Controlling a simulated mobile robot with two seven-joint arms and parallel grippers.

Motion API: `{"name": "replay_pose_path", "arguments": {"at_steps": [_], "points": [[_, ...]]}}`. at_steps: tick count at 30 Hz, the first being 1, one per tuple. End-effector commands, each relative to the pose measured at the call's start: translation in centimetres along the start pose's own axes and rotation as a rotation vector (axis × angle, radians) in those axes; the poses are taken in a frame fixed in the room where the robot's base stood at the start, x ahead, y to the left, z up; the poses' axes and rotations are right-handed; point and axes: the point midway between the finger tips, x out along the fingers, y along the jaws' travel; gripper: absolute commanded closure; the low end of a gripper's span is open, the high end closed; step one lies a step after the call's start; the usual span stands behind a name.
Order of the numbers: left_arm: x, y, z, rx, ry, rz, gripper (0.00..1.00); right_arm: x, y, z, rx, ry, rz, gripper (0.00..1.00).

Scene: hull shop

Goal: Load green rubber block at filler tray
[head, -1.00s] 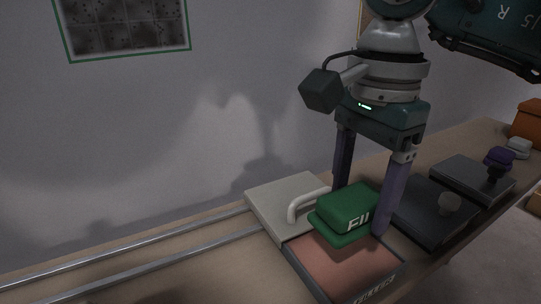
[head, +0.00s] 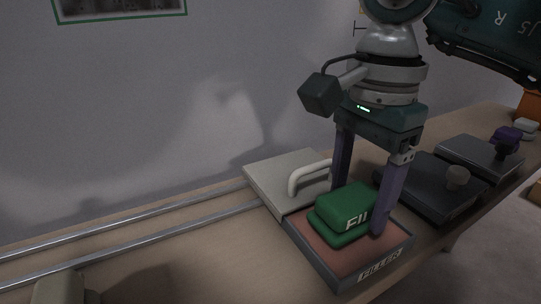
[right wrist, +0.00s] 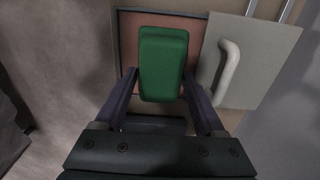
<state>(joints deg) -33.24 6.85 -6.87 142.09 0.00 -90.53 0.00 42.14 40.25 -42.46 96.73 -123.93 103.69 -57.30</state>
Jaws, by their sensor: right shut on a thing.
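The green rubber block (head: 343,212), with white letters partly showing, is between the fingers of my right gripper (head: 358,208), which is shut on it. The block is over the pinkish surface of the filler tray (head: 318,254), whose front label reads FILLER. Whether the block touches that surface, I cannot tell. In the right wrist view the block (right wrist: 163,64) sits between both fingers, over the tray (right wrist: 127,42). A pale sliding lid (head: 276,180) with a white handle is pushed to the left of the tray. My left gripper is not in view.
Two metal rails (head: 130,228) run left from the lid along the wooden bench. Dark lidded trays with knobs (head: 436,190) stand to the right. Purple (head: 505,136) and orange things sit at the far right end. A pale object (head: 58,287) is at lower left.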

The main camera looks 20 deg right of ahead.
Motion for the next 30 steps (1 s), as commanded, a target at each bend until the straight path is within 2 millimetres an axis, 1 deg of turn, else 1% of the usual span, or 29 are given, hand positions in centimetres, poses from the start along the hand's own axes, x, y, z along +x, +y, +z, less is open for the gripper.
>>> {"name": "replay_pose_path", "arguments": {"at_steps": [30], "points": [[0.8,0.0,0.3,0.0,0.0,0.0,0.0,1.0,0.0,0.0,0.0,0.0,0.0,0.73]]}}
